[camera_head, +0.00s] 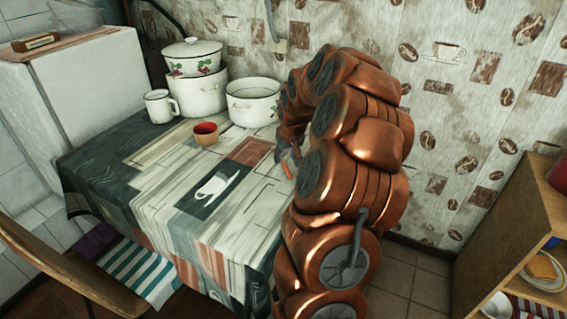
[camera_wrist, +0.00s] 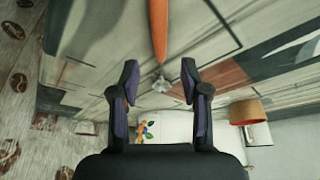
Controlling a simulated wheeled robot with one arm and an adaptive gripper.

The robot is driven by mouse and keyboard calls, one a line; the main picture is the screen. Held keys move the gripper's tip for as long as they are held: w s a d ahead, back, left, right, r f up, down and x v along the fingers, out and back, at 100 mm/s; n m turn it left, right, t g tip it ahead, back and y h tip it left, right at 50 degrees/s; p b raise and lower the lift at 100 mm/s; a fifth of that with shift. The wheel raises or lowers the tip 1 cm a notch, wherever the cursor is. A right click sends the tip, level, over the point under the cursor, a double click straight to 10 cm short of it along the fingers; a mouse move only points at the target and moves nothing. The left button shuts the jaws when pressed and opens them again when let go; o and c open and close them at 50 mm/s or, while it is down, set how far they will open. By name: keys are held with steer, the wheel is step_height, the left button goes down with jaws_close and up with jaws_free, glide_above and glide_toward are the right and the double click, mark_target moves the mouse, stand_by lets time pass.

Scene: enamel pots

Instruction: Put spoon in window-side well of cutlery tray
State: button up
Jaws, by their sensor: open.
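My gripper (camera_head: 290,156) is above the right part of the table, mostly hidden behind my arm in the head view. In the wrist view my gripper (camera_wrist: 160,80) is open, its two dark fingers apart and empty. A long orange handle (camera_wrist: 158,28) with a small grey metal end lies ahead of the fingertips, roughly centred between them. It seems to be the spoon, but its bowl is not clear. A short orange piece also shows beside my gripper in the head view (camera_head: 286,169). I cannot make out the cutlery tray in either view.
The patterned tablecloth (camera_head: 165,195) has free room at its front left. A shelf (camera_head: 535,215) is at right, a chair (camera_head: 60,265) at front left.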

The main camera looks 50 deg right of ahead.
mark_target(284, 162)
steer(key=shift+x, duration=1.45)
steer(key=shift+w+f, duration=0.1)
jaws_close()
